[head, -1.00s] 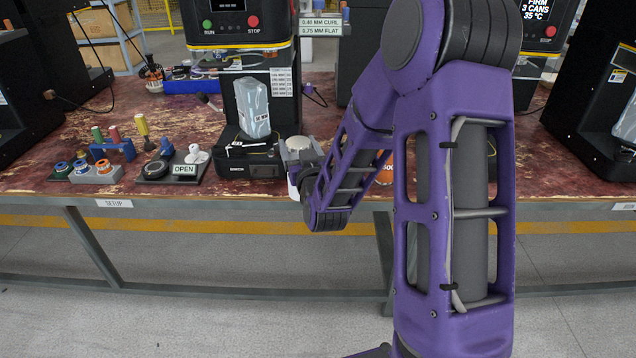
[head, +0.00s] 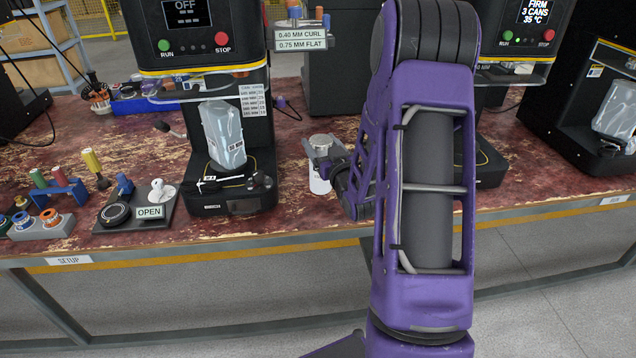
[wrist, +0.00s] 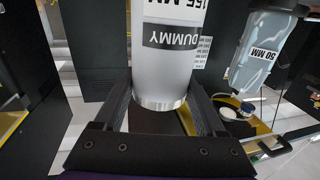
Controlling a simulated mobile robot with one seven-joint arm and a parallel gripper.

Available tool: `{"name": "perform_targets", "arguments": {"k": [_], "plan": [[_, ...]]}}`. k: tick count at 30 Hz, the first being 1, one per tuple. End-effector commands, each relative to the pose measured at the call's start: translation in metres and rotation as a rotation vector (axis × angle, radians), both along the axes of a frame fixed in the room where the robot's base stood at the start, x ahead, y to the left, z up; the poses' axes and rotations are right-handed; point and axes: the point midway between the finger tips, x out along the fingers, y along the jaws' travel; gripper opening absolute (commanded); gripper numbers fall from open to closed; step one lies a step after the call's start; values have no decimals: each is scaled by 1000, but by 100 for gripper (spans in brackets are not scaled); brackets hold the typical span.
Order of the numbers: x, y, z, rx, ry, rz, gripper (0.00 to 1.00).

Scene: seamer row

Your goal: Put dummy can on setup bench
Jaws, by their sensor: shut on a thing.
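The dummy can (wrist: 168,45) is a pale cylinder with a black DUMMY label, which reads upside down in the wrist view. My gripper (wrist: 160,100) is shut on it, one finger on each side. In the head view the can (head: 319,184) is small and partly covered by my gripper (head: 326,160). It appears over the front part of the bench, right of the left seamer; I cannot tell whether it touches the top. The setup bench (head: 120,262) has a worn dark red top and a SETUP tag on its front left edge.
The left seamer (head: 232,200) reads OFF and holds a wrapped 50 MM piece (head: 223,135). Left of it are an OPEN plate (head: 150,212) with small parts and a grey block (head: 40,228) with coloured rings. Another seamer (head: 490,160) stands behind my arm. Bare top shows around the can.

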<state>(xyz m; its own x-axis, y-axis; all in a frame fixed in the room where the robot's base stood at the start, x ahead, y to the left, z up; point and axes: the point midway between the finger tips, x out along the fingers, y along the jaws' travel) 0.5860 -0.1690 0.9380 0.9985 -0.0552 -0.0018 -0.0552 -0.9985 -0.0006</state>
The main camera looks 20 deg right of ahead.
Motion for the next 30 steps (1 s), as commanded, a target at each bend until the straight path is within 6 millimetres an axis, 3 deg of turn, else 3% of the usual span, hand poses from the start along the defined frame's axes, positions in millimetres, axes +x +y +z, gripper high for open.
{"name": "perform_targets", "arguments": {"k": [3, 10, 16, 28, 29, 30], "plan": [[0, 0, -25, 2, 1, 0, 0], [1, 0, -42, -1, -2, 0, 0], [0, 0, -70, 1, -1, 0, 0], [0, 0, -76, -1, -3, 0, 0], [0, 0, -76, -1, -2, 0, 76], [0, 0, -76, -1, -2, 0, 83]]}}
